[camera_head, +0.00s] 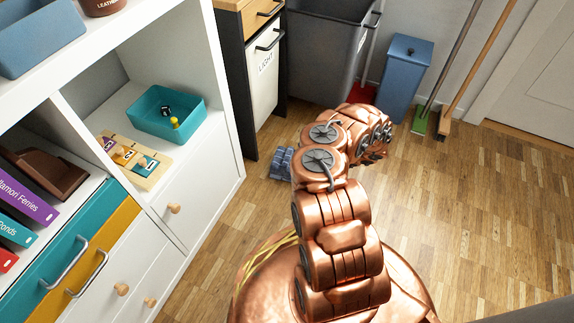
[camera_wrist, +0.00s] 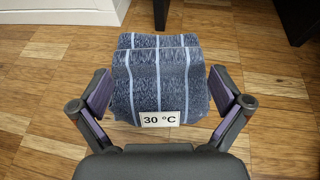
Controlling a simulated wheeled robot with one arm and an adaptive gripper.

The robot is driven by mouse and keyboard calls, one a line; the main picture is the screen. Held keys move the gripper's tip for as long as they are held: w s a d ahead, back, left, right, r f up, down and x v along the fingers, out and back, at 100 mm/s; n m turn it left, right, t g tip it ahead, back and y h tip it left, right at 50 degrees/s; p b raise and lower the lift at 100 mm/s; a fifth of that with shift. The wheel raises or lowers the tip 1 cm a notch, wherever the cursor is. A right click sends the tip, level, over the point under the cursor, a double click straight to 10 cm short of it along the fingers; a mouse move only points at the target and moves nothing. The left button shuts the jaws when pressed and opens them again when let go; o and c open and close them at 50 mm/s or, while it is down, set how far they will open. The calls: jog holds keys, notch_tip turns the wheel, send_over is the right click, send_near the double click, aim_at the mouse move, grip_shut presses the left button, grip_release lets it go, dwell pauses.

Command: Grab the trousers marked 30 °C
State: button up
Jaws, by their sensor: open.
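The trousers marked 30 °C (camera_wrist: 158,85) lie folded on the wooden floor in the wrist view. They are dark blue-grey with pale stripes, and a white "30 °C" label (camera_wrist: 163,119) shows at their near edge. My gripper (camera_wrist: 162,95) is open, with one finger on each side of the trousers. I cannot tell whether the fingers touch the cloth. In the head view, a small blue-grey folded cloth (camera_head: 282,162), apparently the same trousers, lies left of my arm. My gripper is hidden behind my copper arm in that view.
A white shelf unit (camera_head: 200,160) with drawers stands on the left. A cabinet with a bin labelled "LIGHT" (camera_head: 263,80), a large grey bin (camera_head: 318,50) and a blue bin (camera_head: 404,75) stand behind. Brooms (camera_head: 480,65) lean at the back. The floor (camera_head: 480,220) on the right is clear.

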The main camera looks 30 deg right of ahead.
aim_at(290, 158)
jog(key=b+x, duration=0.2)
jog(key=x, duration=0.1)
jog(key=shift+a+f, duration=0.2)
jog(key=shift+f, duration=0.15)
jog(key=shift+w+a+f, duration=0.1)
jog(key=shift+w+a, duration=0.2)
jog(key=shift+w, duration=0.05)
jog(key=shift+s+f, duration=0.1)
jog(key=c, duration=1.7)
